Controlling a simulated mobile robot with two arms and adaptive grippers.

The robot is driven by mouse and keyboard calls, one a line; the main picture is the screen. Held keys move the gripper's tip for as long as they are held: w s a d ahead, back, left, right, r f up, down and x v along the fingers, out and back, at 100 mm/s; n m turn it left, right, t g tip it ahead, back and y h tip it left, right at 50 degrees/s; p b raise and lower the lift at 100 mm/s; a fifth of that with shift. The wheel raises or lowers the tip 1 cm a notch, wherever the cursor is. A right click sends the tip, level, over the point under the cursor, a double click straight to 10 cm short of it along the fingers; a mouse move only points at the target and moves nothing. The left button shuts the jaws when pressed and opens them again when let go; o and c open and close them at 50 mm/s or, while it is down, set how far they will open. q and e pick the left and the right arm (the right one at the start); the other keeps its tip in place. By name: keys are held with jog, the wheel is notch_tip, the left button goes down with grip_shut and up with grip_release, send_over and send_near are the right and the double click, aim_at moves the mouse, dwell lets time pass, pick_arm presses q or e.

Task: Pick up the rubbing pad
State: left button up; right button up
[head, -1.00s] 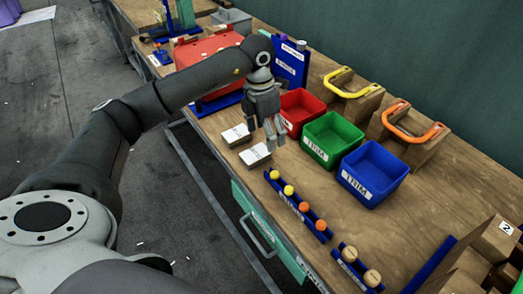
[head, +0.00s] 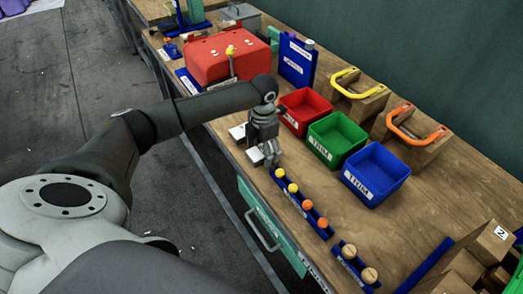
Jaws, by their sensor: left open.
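The nearer white block (head: 254,156) shows just left of the fingertips. My left gripper (head: 271,160) points down, open, with its fingers beside the nearer block. I cannot tell whether they touch it. My right gripper is not in view.
Red (head: 301,122), green (head: 336,140) and blue (head: 374,176) bins stand right of the gripper. A blue rack (head: 302,207) with yellow and orange knobs lies along the front.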

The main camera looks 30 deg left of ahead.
pick_arm(q)
jog(key=shift+f, duration=0.2)
jog(key=c, duration=1.1)
jog(key=shift+o, duration=0.2)
jog(key=shift+r, duration=0.15)
jog(key=shift+r, duration=0.55)
jog(key=s+r, duration=0.1)
jog(key=r, duration=0.1)
jog(key=s+d+r+b, duration=0.1)
jog(key=r, duration=0.1)
jog(key=s+r+b, duration=0.1)
jog(key=s+r, duration=0.1)
jog(key=shift+d+r, duration=0.15)
jog(key=shift+r, duration=0.25)
jog(key=shift+s+d+r+b, duration=0.5)
jog(key=shift+s+r, duration=0.3)
jog(key=shift+s, duration=0.75)
jog(key=shift+s+d+r+b, duration=0.5)
jog(key=shift+s+r, duration=0.35)
jog(key=shift+s, duration=0.75)
jog(key=shift+s+d+r+b, duration=0.5)
jog(key=shift+s+r, duration=0.3)
jog(key=shift+s, duration=0.75)
